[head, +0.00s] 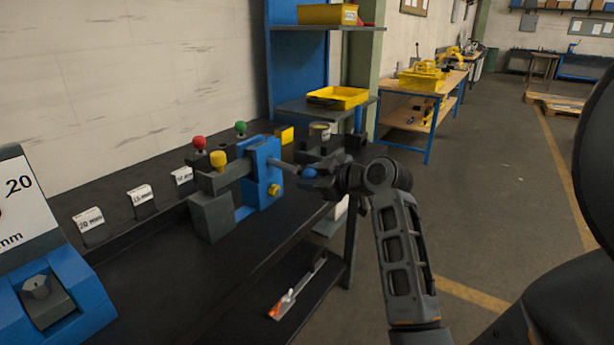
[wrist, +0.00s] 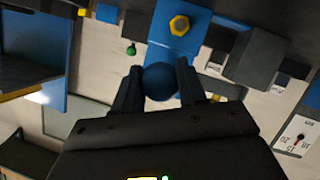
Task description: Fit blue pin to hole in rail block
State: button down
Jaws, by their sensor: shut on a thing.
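The blue pin has a round blue knob (head: 309,173) and a grey shaft (head: 288,167) that points left toward the upright blue block (head: 264,180). My gripper (head: 318,180) is shut on the knob, to the right of the block. In the wrist view the knob (wrist: 160,82) sits between both fingers, in front of the blue block (wrist: 168,45). The shaft tip meets the block's outline near its upper part in the head view. I cannot tell whether the tip is in a hole or only in front of it. No hole shows clearly.
Yellow (head: 218,160), red (head: 199,143) and green (head: 240,128) knobs stand on the fixture around the block. A yellow hex knob (head: 274,190) sticks out of the block's face. Dark grey parts (head: 325,148) lie behind my gripper. The bench front (head: 150,290) is clear.

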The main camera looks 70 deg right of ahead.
jog(key=s+a, duration=0.1)
jog(key=s, duration=0.5)
jog(key=shift+s+a, duration=0.25)
jog(key=shift+a, duration=0.05)
dwell(0.7)
jog(key=shift+r, duration=0.1)
jog(key=shift+m+g+y, duration=0.4)
jog(key=shift+m+y, duration=0.3)
jog(key=shift+m, duration=0.1)
jog(key=shift+w+d+r+p, duration=0.15)
jog(key=shift+w+p, duration=0.65)
jog(key=shift+p, duration=0.25)
jog(key=shift+w+d+r+p, duration=0.2)
jog(key=shift+w+p, duration=0.55)
jog(key=shift+p, duration=0.35)
jog(key=shift+w+d+r+p, duration=0.1)
jog(key=shift+w+r+p, duration=0.05)
jog(key=shift+w+p, duration=0.8)
jog(key=shift+s, duration=0.15)
